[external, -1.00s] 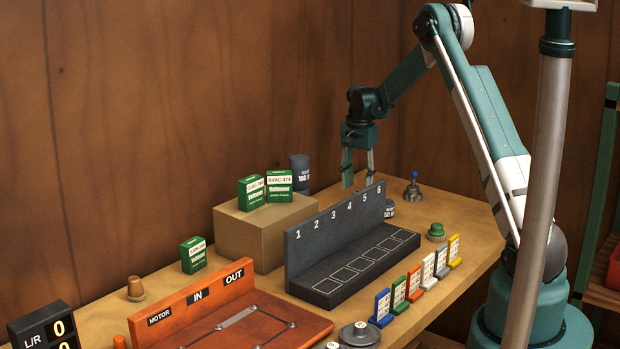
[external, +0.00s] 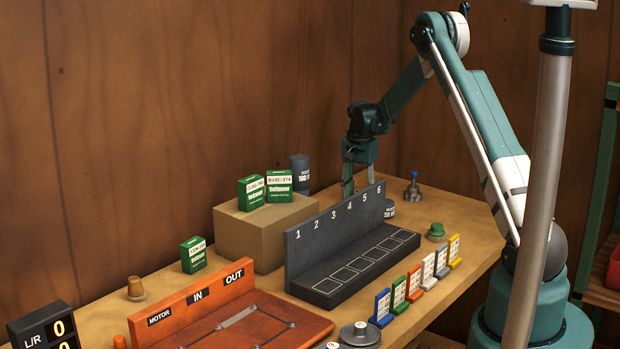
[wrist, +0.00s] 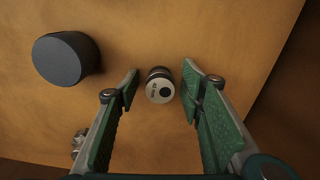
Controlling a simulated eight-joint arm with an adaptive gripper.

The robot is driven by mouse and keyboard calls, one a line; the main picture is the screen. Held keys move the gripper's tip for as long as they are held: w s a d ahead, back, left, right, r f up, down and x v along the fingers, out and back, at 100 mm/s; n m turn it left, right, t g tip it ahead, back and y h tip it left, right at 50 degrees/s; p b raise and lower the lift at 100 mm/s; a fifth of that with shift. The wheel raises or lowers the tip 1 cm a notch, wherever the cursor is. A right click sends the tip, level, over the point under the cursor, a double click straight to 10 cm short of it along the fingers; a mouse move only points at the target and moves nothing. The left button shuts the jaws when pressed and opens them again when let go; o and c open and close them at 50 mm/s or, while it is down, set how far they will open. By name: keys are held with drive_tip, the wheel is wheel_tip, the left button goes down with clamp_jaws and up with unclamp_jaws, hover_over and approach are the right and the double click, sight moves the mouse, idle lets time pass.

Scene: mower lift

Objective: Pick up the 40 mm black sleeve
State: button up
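The fingers are on either side of the small cylinder, with a gap on both sides. In the external view the rack hides the fingertips' lower part and this cylinder.
A larger dark cylinder (wrist: 62,58) stands left of my fingers. The numbered rack (external: 345,240) is in front of my gripper. A tall blue-grey cylinder (external: 300,172), a cardboard box (external: 245,240) with green cartons, and a blue-topped metal fitting (external: 413,190) are nearby.

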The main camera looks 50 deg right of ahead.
idle(0.4)
drive_tip(key=c, duration=1.2)
drive_tip(key=shift+r, duration=5)
